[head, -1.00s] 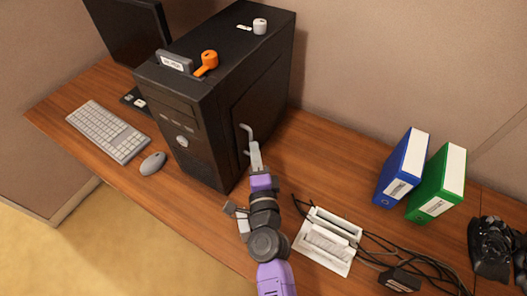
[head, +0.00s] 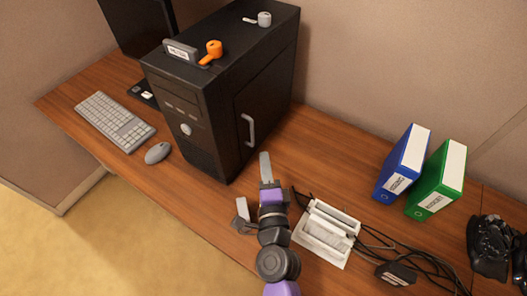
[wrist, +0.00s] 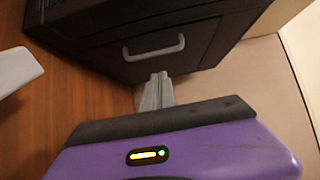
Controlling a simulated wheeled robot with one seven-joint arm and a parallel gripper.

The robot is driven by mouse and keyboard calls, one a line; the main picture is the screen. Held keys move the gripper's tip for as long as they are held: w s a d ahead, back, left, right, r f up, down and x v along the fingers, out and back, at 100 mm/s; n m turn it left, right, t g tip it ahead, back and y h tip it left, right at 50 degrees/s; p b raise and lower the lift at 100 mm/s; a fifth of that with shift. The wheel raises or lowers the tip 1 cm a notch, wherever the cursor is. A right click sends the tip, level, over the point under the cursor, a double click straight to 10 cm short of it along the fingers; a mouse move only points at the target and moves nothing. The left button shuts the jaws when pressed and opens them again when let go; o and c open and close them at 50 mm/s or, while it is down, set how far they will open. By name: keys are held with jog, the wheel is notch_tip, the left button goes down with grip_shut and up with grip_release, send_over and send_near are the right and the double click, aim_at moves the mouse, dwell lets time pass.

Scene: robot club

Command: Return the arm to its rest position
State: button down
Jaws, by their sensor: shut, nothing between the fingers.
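My gripper (head: 265,167) is over the wooden desk, just right of the black computer tower's lower side. Its pale grey fingers are together with nothing between them; they also show in the wrist view (wrist: 158,90). The black tower (head: 215,110) has a grey handle (head: 248,130) on its side panel, and the panel looks closed. The handle also shows in the wrist view (wrist: 153,47), beyond the fingertips and apart from them. My purple and dark grey arm comes up from the bottom of the head view.
Right of my arm lies a white tray-like device (head: 326,236) with black cables and an adapter (head: 396,274). Blue (head: 402,164) and green binders (head: 437,182) stand at the right. A keyboard (head: 115,124) and mouse (head: 157,152) lie left. Orange (head: 211,52) and grey pieces (head: 264,19) sit on the tower.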

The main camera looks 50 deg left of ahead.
jog(key=v, duration=0.6)
jog(key=shift+s+a+b, duration=0.15)
jog(key=shift+s+b, duration=0.15)
jog(key=shift+b, duration=0.05)
jog(key=s+d+r+n+t+h, duration=0.2)
jog(key=d+n+t+h, duration=0.1)
jog(key=d, duration=0.9)
jog(key=s+d+r+n+t+h, duration=0.1)
jog(key=d+r+n+t+h, duration=0.15)
jog(key=d, duration=0.95)
jog(key=s+d+r+n+g+h, duration=0.1)
jog(key=s+d+n+h, duration=0.1)
jog(key=s+d+h, duration=0.7)
jog(key=s+d, duration=0.8)
jog(key=d, duration=0.3)
jog(key=shift+r, duration=0.4)
jog(key=shift+w+g, duration=0.1)
jog(key=shift+g, duration=0.15)
